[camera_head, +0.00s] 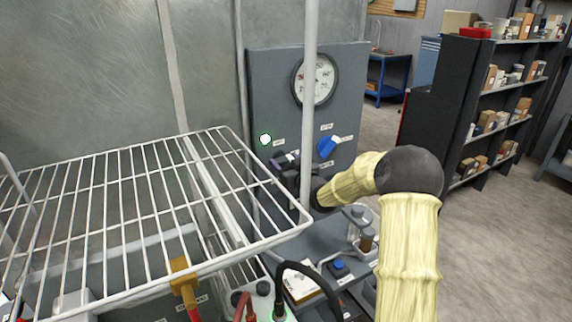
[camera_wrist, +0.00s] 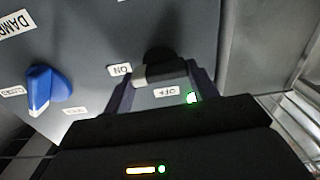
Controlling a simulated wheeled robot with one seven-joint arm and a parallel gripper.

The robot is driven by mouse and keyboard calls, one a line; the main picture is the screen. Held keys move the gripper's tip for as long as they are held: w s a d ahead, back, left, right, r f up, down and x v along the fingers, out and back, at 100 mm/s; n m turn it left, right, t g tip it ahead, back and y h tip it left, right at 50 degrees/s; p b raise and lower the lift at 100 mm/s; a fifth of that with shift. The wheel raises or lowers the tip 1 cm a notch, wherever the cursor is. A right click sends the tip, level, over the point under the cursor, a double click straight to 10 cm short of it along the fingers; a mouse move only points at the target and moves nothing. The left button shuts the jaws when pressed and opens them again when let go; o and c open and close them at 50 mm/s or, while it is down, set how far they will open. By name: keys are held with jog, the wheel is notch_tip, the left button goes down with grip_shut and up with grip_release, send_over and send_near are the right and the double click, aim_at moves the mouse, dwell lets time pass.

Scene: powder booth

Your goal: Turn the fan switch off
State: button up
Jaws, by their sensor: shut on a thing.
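The fan switch (camera_wrist: 165,70) is a black knob with a light grey end, on the grey panel (camera_wrist: 80,45) in the wrist view. Its grey end lies beside the ON label (camera_wrist: 120,70). The OFF label (camera_wrist: 167,91) is just below the knob in the picture. My gripper (camera_wrist: 160,80) is shut on the knob, one dark finger at each side. In the head view my gripper (camera_head: 284,163) is at the panel, partly behind a white post, and the switch is mostly hidden. A green lamp (camera_wrist: 192,98) glows near the switch.
A blue knob (camera_head: 327,147) and a round gauge (camera_head: 316,80) are on the same panel. A white wire rack (camera_head: 130,190) fills the left, with its white post (camera_head: 310,100) close to my gripper. A shelf unit (camera_head: 500,100) stands right; open floor lies below it.

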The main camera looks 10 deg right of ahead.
jog(key=shift+f+b, duration=0.2)
jog(key=shift+b, duration=0.15)
jog(key=shift+s+a+f+n+b, duration=0.1)
jog(key=shift+a+n+b, duration=0.05)
jog(key=shift+n+b, duration=4.65)
jog(key=shift+s+a+n+b, duration=0.1)
jog(key=shift+a+n+b, duration=0.05)
jog(key=shift+n+b, duration=4.65)
jog(key=shift+m+b, duration=0.7)
jog(key=shift+b, duration=0.15)
jog(key=o, duration=1)
